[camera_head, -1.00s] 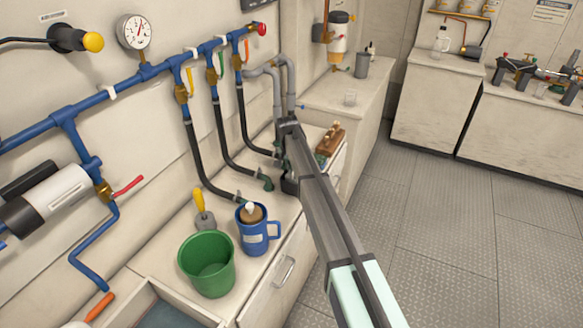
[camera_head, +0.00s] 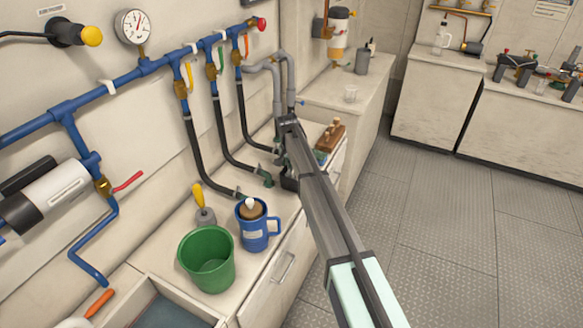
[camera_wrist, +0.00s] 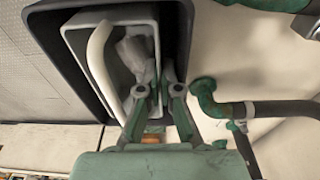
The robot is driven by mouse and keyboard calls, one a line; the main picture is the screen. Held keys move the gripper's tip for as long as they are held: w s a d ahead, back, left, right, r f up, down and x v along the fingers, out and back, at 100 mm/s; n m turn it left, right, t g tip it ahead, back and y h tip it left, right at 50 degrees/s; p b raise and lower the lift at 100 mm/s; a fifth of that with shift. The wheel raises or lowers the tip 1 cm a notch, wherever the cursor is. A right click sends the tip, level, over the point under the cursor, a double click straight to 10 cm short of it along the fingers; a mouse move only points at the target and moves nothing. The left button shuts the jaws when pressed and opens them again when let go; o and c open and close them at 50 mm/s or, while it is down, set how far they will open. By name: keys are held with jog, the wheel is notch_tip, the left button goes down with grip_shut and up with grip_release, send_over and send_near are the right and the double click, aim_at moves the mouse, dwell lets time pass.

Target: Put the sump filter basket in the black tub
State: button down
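In the wrist view, the sump filter basket (camera_wrist: 74,36) is a grey box with a pale curved handle and crumpled whitish stuff inside. It appears within the dark rim of the black tub (camera_wrist: 48,70). My gripper (camera_wrist: 157,80) has its green fingers at the basket's right wall, one on the inner side and one on the outer side. A gap shows between the fingertips; whether they press on the wall I cannot tell. In the head view my arm hides the basket and most of the black tub (camera_head: 289,184) on the counter.
A green bucket (camera_head: 207,262) and a blue jug (camera_head: 262,238) stand on the counter, left of my arm. Black hoses (camera_head: 200,150) run down to green elbow fittings (camera_wrist: 205,92) close beside the tub. A wooden block (camera_head: 331,137) lies just beyond. The floor at right is clear.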

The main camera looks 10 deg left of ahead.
jog(key=shift+f, duration=0.4)
jog(key=c, duration=1.2)
grip_release()
jog(key=shift+c, duration=0.2)
jog(key=shift+r, duration=0.15)
notch_tip(320, 180, up, 12)
jog(key=s, duration=0.1)
jog(key=shift+s+a, duration=0.2)
jog(key=shift+a, duration=0.05)
